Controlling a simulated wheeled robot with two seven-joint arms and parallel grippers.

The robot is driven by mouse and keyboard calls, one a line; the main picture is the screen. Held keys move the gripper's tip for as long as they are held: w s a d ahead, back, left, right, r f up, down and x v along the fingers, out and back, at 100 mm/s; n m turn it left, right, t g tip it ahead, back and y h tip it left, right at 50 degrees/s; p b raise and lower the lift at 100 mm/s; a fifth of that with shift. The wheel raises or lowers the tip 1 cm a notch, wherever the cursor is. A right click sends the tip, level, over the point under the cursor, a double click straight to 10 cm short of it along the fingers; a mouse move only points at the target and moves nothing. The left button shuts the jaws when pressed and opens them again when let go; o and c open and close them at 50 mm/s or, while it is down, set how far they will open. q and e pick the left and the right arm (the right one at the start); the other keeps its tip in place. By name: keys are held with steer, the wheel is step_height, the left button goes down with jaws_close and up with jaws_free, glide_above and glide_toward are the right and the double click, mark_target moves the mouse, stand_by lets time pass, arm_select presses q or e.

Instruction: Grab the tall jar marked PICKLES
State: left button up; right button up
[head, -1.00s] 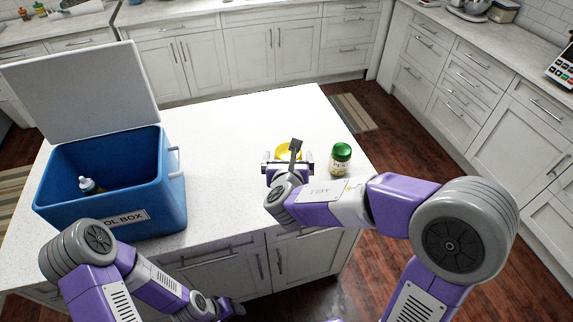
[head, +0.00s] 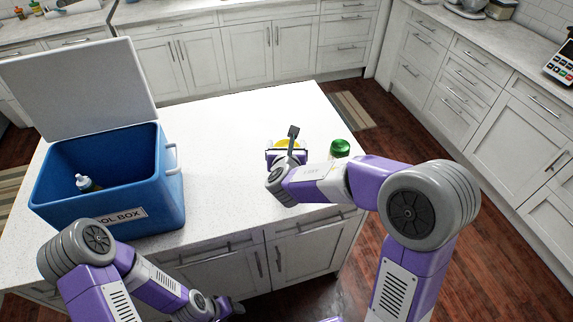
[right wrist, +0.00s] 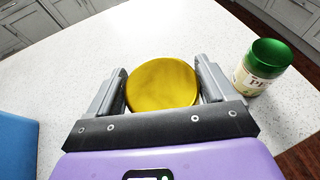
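A jar with a round yellow lid (right wrist: 162,85) stands on the white counter; its label is hidden in both views. In the head view its lid (head: 287,144) shows just behind my right gripper (head: 286,155). In the right wrist view the fingers of my right gripper (right wrist: 161,85) are apart, one on each side of the yellow lid; I cannot tell whether they touch it. A jar with a green lid (right wrist: 256,67) stands to the right, its label starting with "PE". My left gripper (head: 232,307) is low in front of the counter; its fingers are unclear.
A blue cool box (head: 165,200) with its lid raised stands on the left of the counter (head: 215,130), a bottle (head: 87,183) inside it. The counter between the box and the yellow-lidded jar is clear. The counter's right edge is close beyond the green-lidded jar.

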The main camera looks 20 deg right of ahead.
steer(key=c, duration=0.9)
steer(key=shift+r, duration=0.1)
jaws_close()
